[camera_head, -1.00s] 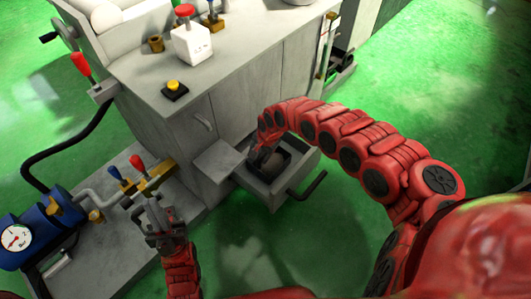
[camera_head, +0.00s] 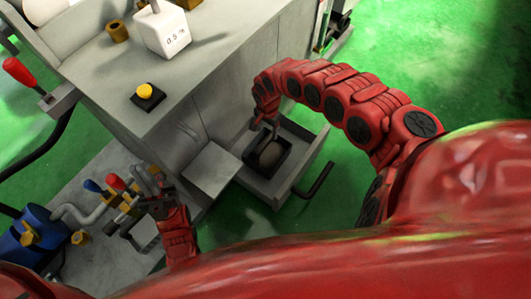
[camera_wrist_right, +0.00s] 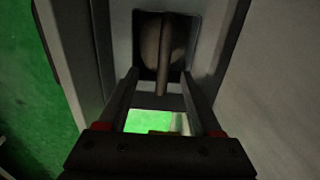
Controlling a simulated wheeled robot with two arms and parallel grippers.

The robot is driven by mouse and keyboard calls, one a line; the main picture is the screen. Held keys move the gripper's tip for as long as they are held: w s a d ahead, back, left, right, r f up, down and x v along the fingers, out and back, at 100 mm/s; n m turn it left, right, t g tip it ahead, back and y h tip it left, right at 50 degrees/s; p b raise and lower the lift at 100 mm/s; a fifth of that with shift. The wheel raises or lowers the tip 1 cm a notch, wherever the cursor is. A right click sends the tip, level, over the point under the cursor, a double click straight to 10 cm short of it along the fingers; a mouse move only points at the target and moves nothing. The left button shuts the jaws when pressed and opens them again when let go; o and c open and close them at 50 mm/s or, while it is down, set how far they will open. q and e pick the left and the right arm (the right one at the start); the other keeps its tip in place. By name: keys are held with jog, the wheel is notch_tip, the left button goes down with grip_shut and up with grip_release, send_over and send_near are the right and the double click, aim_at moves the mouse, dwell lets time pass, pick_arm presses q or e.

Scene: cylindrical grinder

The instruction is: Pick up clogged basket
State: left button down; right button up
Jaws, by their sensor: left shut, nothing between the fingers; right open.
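The clogged basket (camera_head: 270,153) appears as a dark square holder with a brownish round mass inside, sitting in the pulled-out grey tray (camera_head: 268,188) low on the machine. My right gripper (camera_head: 271,130) is open above the basket's far edge. In the right wrist view the brownish mass of the basket (camera_wrist_right: 151,45) lies beyond the open fingers (camera_wrist_right: 162,90), and a thin upright bar, perhaps its handle, lines up with the gap between them. I cannot tell whether the fingers touch it. My left gripper (camera_head: 155,200) is shut and empty, over the lower left platform.
The grey machine cabinet (camera_head: 225,85) stands behind the tray. A black bent handle (camera_head: 318,180) sticks out at the tray's right. Blue and red levers (camera_head: 115,182) and pipes are near my left gripper. Green floor is free at the right.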

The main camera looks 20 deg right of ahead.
notch_tip(320, 180, down, 5)
jog(key=shift+f+b, duration=0.2)
jog(key=shift+b, duration=0.75)
jog(key=f+b, duration=0.2)
jog(key=f, duration=0.1)
jog(key=w+f+b, duration=0.1)
jog(key=f, duration=0.1)
jog(key=shift+a+f+b, duration=0.1)
jog(key=shift+f+b, duration=0.05)
jog(key=shift+b, duration=0.25)
grip_shut()
